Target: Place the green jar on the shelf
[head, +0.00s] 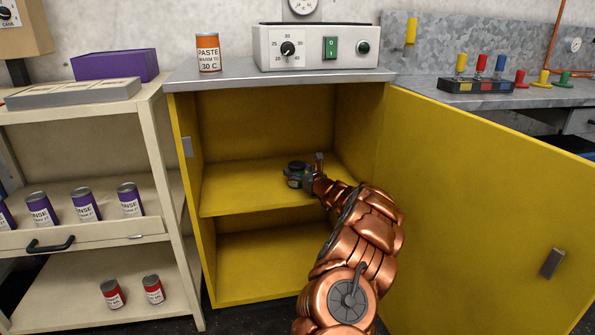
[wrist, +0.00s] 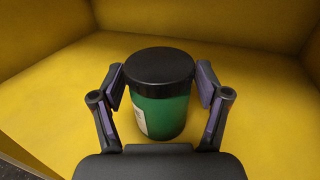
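The green jar (wrist: 164,118) has a black lid and a pale label, and it stands upright on the yellow cabinet's middle shelf (wrist: 55,112). In the head view the jar (head: 295,181) is small and partly covered by my gripper (head: 315,170), which reaches in from the right. In the wrist view the fingers of my gripper (wrist: 161,85) flank the jar on its left and right. A narrow yellow gap shows between the fingers and the green body, so the fingers look open around it. The jar's far side is hidden.
The cabinet door (head: 480,200) is swung open to the right of my arm. The cabinet's left wall (head: 190,190) is close to the shelf opening. A cream rack (head: 160,150) with several tins stands at left. An orange paste tin (head: 208,53) and a control box (head: 315,48) are on the cabinet top.

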